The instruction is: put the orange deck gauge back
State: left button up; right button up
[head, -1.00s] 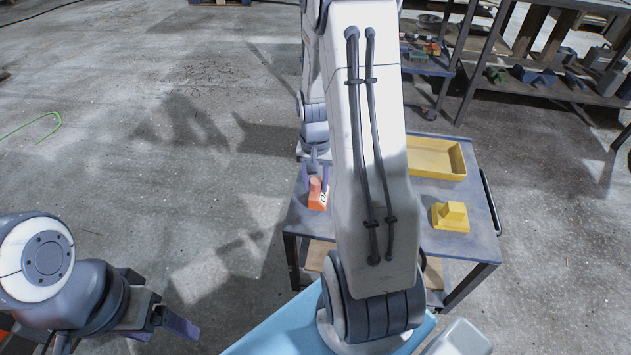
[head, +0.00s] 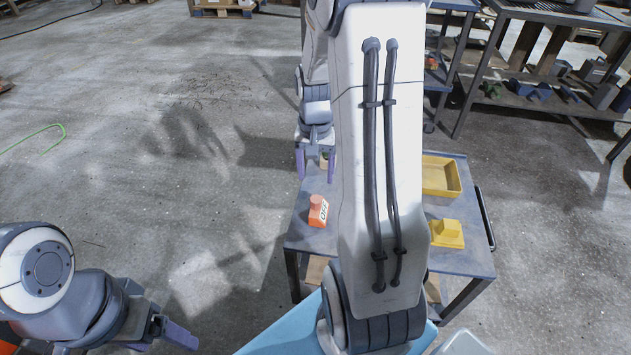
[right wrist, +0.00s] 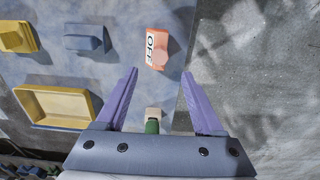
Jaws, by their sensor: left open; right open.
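The orange deck gauge (head: 318,211) sits on the grey cart top (head: 308,240), near its left edge, with a white label reading OFF. It also shows in the right wrist view (right wrist: 158,48), beyond the fingertips. My right gripper (head: 316,166) is open and empty, apart from the gauge and farther up the picture in the head view. Its two purple fingers (right wrist: 160,74) are spread in the right wrist view. My left gripper (head: 178,338) is open at the lower left, away from the cart. My right arm hides the cart's middle in the head view.
A yellow tray (head: 441,179) and a yellow block (head: 447,234) are on the cart's right side. A blue block (right wrist: 87,40) lies beside the gauge in the right wrist view. A green and beige object (right wrist: 152,120) shows between the finger bases. Shelving (head: 530,100) stands behind.

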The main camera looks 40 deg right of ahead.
jog(key=s+a+r+n, duration=0.1)
jog(key=a+r+n, duration=0.25)
jog(key=a, duration=0.55)
jog(key=s+a+r+n, duration=0.2)
jog(key=a+r+n, duration=0.15)
jog(key=a, duration=0.65)
jog(key=s+a+n+y, duration=0.1)
jog(key=s+a+n, duration=0.9)
jog(key=s, duration=0.3)
jog(key=shift+s+a+r, duration=0.4)
jog(key=shift+a+r, duration=0.05)
jog(key=shift+a, duration=0.25)
notch_tip(320, 180, up, 26)
jog(key=p, duration=2.6)
jog(key=shift+r+p, duration=0.25)
jog(key=shift+p, duration=0.15)
